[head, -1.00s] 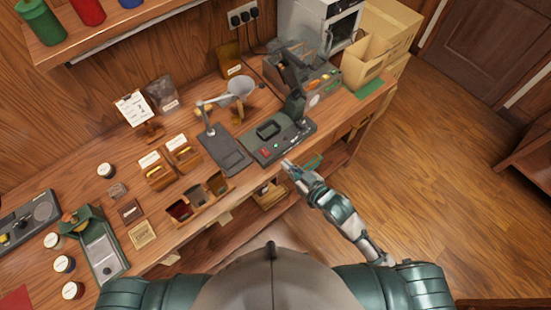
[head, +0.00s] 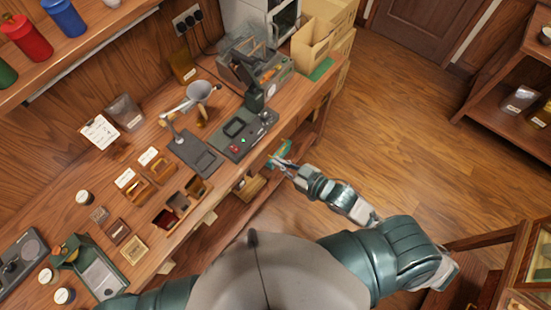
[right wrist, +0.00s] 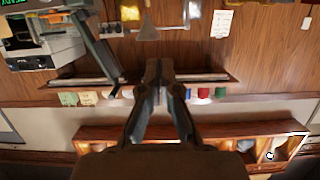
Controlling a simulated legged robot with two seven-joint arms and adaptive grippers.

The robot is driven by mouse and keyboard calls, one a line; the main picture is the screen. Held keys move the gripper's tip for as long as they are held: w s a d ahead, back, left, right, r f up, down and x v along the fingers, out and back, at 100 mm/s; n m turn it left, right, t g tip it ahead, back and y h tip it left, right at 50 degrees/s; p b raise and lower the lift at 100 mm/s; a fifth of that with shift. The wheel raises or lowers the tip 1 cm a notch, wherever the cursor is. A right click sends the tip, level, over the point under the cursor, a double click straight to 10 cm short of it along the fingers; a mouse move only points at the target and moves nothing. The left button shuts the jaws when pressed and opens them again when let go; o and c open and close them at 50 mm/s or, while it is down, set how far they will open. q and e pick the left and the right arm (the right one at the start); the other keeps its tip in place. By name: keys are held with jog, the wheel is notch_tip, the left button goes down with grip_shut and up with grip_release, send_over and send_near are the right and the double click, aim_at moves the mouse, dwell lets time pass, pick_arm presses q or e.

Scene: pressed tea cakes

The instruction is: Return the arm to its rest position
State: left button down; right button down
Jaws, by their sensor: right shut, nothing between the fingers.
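My right gripper (head: 279,161) is shut and empty in the head view, in front of the workbench (head: 140,235) and just right of its front edge. In the right wrist view its two fingers (right wrist: 153,70) lie together in the middle with nothing held. My right arm reaches up to it from the lower right of the head view. The dark press (head: 245,130) stands on the bench to the gripper's left, apart from it. My left gripper is not in view; only part of my left arm shows at the bottom left.
A funnel stand (head: 198,93), wooden boxes (head: 160,170) and a green-grey scale (head: 95,270) stand along the bench. Cardboard boxes (head: 315,40) are at its far end. Open wooden floor (head: 400,130) lies to the right. A shelf unit (head: 500,110) and a cabinet (head: 525,270) stand at the right.

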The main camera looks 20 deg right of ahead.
jog(key=w+d+f+m+g+h+b, duration=0.15)
jog(key=d+f, duration=0.25)
jog(key=f, duration=0.6)
jog(key=w+d+f+m+t+h, duration=0.1)
jog(key=w+d+f+h, duration=0.2)
jog(key=f, duration=0.7)
jog(key=s+d+f+m+g+h+b, duration=0.1)
jog(key=s+d+f+g, duration=0.15)
jog(key=f, duration=0.75)
jog(key=s+d+f+m+g+h, duration=0.15)
jog(key=d+f, duration=0.25)
jog(key=f, duration=0.6)
jog(key=s+d+f+g+h+b, duration=0.1)
jog(key=s+f+g+h, duration=0.15)
jog(key=s+f, duration=1.25)
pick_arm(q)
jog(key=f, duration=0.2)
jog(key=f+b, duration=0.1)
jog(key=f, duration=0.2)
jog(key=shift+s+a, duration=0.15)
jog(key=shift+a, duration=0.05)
pick_arm(e)
jog(key=s+a+f+g, duration=0.1)
jog(key=s+f, duration=0.3)
jog(key=s, duration=0.4)
jog(key=s+a+f+g, duration=0.1)
jog(key=s+f+g, duration=0.2)
jog(key=s+f, duration=0.2)
jog(key=s, duration=0.3)
jog(key=shift+s+a, duration=0.4)
